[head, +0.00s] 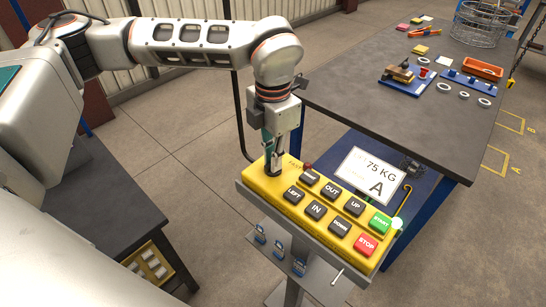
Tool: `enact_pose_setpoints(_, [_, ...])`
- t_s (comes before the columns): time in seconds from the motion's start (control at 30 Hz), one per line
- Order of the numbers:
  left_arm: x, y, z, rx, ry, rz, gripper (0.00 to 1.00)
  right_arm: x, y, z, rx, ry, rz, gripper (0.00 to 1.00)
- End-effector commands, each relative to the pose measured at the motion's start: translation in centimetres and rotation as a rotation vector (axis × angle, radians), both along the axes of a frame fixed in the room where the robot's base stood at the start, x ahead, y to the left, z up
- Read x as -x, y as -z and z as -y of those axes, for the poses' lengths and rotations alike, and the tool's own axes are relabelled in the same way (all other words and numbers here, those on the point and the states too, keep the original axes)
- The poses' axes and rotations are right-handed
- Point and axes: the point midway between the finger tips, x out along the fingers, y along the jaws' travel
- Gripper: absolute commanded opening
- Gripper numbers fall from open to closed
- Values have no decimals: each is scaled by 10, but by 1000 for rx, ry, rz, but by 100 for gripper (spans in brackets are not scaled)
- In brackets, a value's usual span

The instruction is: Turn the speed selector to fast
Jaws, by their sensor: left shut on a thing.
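A yellow control box (260,184) stands on a grey stand in the lower middle of the head view. It carries several black buttons, among them LEFT, IN, DOWN, OUT and UP, plus a green START button (380,223) and a red STOP button (365,243). The word FAST shows near its far left corner. My left gripper (273,168) points down at that left end, its fingers closed around the speed selector there. The selector is mostly hidden by the fingers, so its setting cannot be read. My right gripper is not in view.
A dark workbench (345,75) on the right holds a wire basket (482,22), an orange tray (483,67), blue fixtures and several rings. A 75 KG sign (370,177) is behind the control box. Small blue padlocks hang below it. Open floor lies left of the box.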

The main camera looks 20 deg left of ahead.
Motion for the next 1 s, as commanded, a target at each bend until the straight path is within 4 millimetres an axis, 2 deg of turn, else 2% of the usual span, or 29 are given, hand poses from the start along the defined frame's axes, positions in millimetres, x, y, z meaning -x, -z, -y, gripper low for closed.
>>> enact_pose_setpoints(0.4, [0,-1,0,0,261,1,0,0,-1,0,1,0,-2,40])
enact_pose_setpoints(1.0, [0,0,0,1,334,1,0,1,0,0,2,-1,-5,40])
